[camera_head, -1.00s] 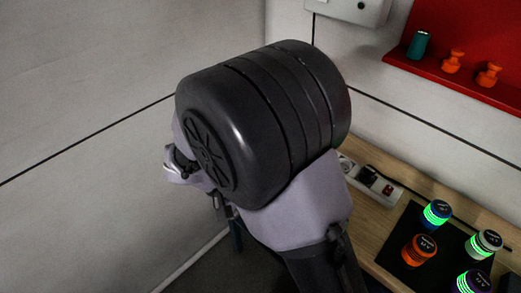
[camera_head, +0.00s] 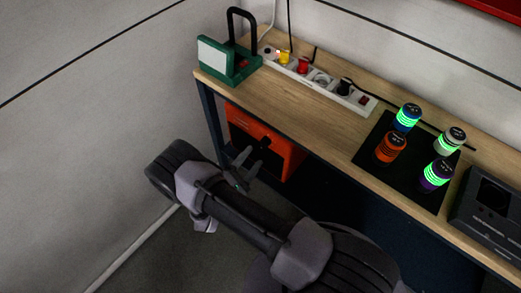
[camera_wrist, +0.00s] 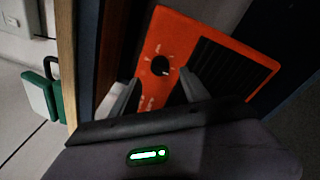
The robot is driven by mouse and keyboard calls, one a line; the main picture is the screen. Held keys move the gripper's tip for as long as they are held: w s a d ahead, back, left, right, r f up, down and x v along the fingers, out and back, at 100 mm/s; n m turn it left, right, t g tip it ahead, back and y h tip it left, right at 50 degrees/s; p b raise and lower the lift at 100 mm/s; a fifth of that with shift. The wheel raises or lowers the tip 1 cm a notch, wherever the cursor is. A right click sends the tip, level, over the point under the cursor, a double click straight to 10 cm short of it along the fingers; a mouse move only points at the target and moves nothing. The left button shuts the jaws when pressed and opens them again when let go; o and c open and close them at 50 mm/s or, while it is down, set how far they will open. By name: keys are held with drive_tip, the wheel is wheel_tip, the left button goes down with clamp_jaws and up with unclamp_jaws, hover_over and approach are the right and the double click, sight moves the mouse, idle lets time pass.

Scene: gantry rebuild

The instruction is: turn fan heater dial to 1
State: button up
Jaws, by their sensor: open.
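The fan heater (camera_wrist: 190,42) is an orange box with a black grille on its right side in the wrist view. In the head view the orange heater (camera_head: 291,160) stands under the bench, partly hidden by my arm. Its round black dial (camera_wrist: 160,66) has a pale mark and small white print around it; I cannot read the setting. My gripper (camera_wrist: 158,80) is open, its two fingers pointing at the heater front on either side of the dial, apparently short of touching it. In the head view my gripper (camera_head: 249,162) is in front of the heater.
Above is a wooden bench top (camera_head: 300,112) with a green device (camera_head: 240,68), a white power strip (camera_head: 325,85), and several lit cans on a black mat (camera_head: 375,150). A bench leg (camera_head: 209,112) stands left of the heater. The floor left of it looks clear.

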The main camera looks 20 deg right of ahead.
sight(262, 146)
drive_tip(key=x, duration=0.5)
drive_tip(key=shift+w+d+b, duration=0.2)
drive_tip(key=shift+b, duration=0.2)
clamp_jaws()
